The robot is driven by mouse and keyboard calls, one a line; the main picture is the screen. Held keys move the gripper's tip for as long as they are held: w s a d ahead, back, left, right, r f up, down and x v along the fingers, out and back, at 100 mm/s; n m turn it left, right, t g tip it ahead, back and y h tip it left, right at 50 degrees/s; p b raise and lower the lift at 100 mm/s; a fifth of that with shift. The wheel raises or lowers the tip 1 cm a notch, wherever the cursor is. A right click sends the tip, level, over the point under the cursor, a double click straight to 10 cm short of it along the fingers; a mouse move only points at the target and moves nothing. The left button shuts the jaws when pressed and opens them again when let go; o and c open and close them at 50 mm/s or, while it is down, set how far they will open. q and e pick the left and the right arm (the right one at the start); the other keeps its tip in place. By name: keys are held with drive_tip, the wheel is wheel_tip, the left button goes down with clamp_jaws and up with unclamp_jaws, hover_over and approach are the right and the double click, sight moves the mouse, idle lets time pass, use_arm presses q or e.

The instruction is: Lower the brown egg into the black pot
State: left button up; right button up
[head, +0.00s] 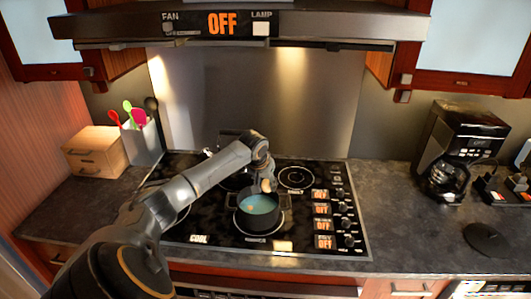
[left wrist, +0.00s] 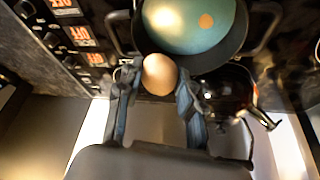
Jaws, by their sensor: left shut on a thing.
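The brown egg (left wrist: 159,74) is held between the two fingers of my left gripper (left wrist: 157,88) in the left wrist view. In the head view the egg (head: 266,186) shows small at the tip of my left gripper (head: 265,182), over the far side of the black pot. The black pot (head: 258,224) stands on the cooktop with blue-green liquid in it. A small orange-brown spot shows in the liquid; I cannot tell what it is. In the left wrist view the pot (left wrist: 242,42) is just beyond the egg. My right gripper is not in view.
The black cooktop (head: 215,225) has several knobs and OFF displays at its right. A dark vessel (left wrist: 232,88) is close to the pot, partly hidden by my arm in the head view. A range hood (head: 300,28) hangs above. A coffee maker (head: 455,150) stands at right.

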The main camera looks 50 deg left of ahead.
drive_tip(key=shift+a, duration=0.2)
use_arm(q)
drive_tip(key=shift+f, duration=0.15)
drive_tip(key=shift+f+b, duration=0.8)
drive_tip(key=shift+f, duration=1.1)
drive_tip(key=shift+f+b, duration=0.8)
drive_tip(key=shift+f, duration=1.2)
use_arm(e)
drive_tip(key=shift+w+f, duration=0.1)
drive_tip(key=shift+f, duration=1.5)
use_arm(q)
drive_tip(key=shift+f+b, duration=0.45)
drive_tip(key=shift+f, duration=0.45)
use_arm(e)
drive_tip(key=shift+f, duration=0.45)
use_arm(q)
drive_tip(key=o, duration=0.8)
